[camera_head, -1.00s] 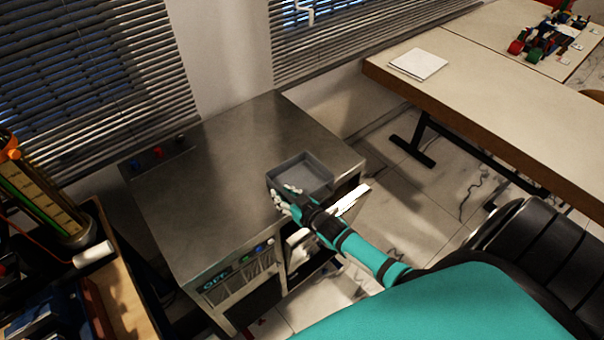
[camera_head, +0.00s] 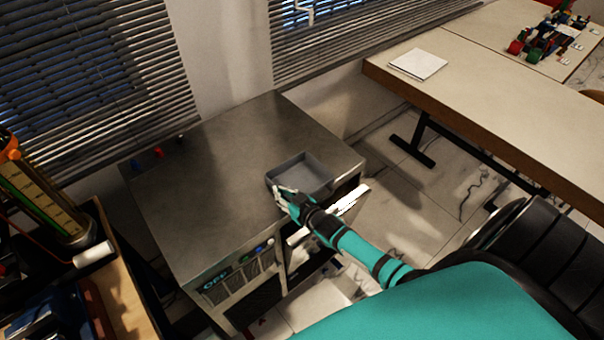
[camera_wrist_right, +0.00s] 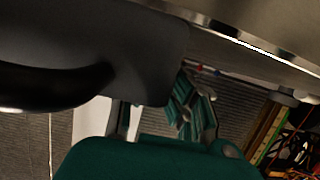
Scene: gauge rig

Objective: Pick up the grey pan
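The grey pan (camera_head: 301,172) is a shallow square tray. It sits on the metal cabinet top near its right front edge. My right gripper (camera_head: 284,195) is at the pan's near left corner, with its pale fingertips close against the wall. In the right wrist view the pan's dark grey underside or wall (camera_wrist_right: 150,45) fills the upper left, and my right gripper's fingers (camera_wrist_right: 160,115) show apart below it, one partly hidden by the pan. Whether the fingers touch the pan is unclear. My left gripper is not in view.
The metal cabinet (camera_head: 205,170) has a bare top left of the pan, small knobs at the back and open shelves in front. A tall gauge (camera_head: 45,200) stands at left. A pale table (camera_head: 490,85) with white paper (camera_head: 418,64) is at right.

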